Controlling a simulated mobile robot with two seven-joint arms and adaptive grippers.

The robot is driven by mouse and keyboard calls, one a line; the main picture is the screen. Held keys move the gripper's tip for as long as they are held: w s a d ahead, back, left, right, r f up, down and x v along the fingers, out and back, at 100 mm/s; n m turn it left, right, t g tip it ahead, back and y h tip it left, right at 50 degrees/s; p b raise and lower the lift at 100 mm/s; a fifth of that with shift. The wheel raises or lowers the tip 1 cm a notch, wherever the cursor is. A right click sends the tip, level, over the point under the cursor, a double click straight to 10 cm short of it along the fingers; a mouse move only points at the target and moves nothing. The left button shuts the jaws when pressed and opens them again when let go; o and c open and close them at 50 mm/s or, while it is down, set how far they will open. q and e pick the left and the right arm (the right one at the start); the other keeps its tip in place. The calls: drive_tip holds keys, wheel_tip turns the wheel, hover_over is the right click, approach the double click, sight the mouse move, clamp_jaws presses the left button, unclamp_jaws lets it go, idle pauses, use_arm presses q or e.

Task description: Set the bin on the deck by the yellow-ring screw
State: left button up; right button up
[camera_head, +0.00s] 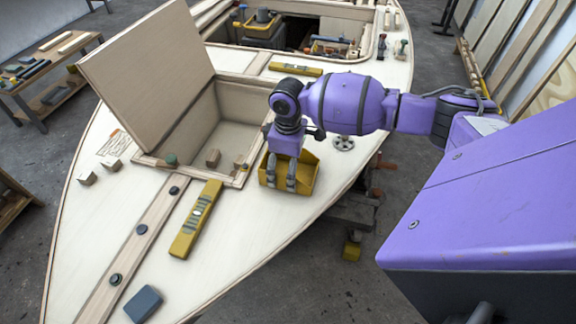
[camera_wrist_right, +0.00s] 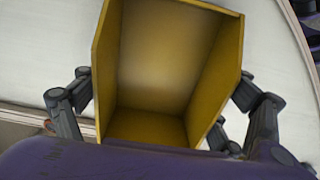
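The yellow bin (camera_head: 308,177) is at the deck's right side, between the open hatch and the curved edge. My right gripper (camera_head: 281,184) is at the bin from above, its fingers against it. In the right wrist view the open bin (camera_wrist_right: 165,60) fills the middle, empty, with a finger on each outer side; the fingertips are partly hidden by its walls. The gripper looks shut on the bin. I cannot tell whether the bin's base touches the deck (camera_head: 235,265). I cannot make out a yellow ring on any screw. My left gripper is not in view.
An open hatch (camera_head: 187,166) with a raised lid (camera_head: 150,75) lies left of the bin. A yellow level (camera_head: 196,218) and a blue-grey block (camera_head: 143,304) lie on the near deck. A silver round fitting (camera_head: 343,143) stands right of the bin. Small tools stand at the far right.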

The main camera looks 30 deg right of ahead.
drive_tip(key=shift+o, duration=0.6)
drive_tip(key=shift+r, duration=0.3)
wheel_tip(320, 180, up, 12)
drive_tip(key=shift+p, duration=0.35)
drive_tip(key=shift+f, duration=0.1)
